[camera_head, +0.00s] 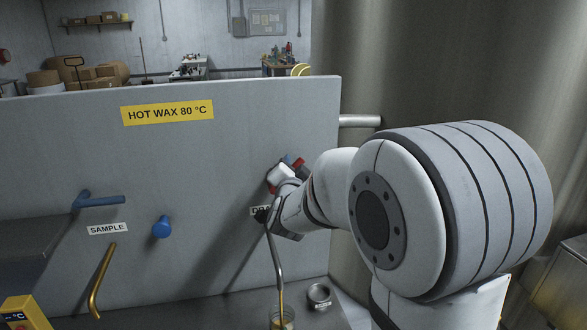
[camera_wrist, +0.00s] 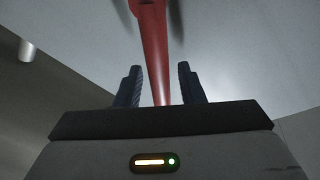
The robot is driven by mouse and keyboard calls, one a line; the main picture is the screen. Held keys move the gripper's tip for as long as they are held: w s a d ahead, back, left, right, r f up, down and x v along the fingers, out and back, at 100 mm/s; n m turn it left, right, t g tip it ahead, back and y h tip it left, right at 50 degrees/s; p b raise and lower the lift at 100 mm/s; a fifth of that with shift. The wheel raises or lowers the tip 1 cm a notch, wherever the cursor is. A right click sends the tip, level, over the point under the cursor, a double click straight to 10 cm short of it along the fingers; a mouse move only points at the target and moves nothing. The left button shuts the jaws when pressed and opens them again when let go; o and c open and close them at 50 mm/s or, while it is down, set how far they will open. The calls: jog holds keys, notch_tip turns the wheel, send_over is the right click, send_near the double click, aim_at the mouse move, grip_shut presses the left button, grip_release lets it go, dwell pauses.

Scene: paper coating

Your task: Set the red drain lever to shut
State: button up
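The red drain lever (camera_wrist: 152,45) runs from the top of the wrist view down between the two dark fingers of my gripper (camera_wrist: 159,82). Gaps show between the lever and the fingers, so the gripper is open, with the lever in line between them. I cannot tell whether either finger touches it. In the head view, my gripper is at the grey panel (camera_head: 215,190), and my wrist hides most of the lever; small red parts show around it. The lever's setting cannot be read.
A blue sample lever (camera_head: 100,201), a blue knob (camera_head: 161,227) and a brass spout (camera_head: 101,280) are on the panel at left. A yellow sign (camera_head: 167,113) reads hot wax 80 °C. Below my wrist are a metal pipe (camera_head: 276,255), a glass jar (camera_head: 283,322) and a small round cup (camera_head: 319,296).

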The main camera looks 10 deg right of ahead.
grip_shut()
jog(key=shift+a+f, duration=0.1)
dwell(0.4)
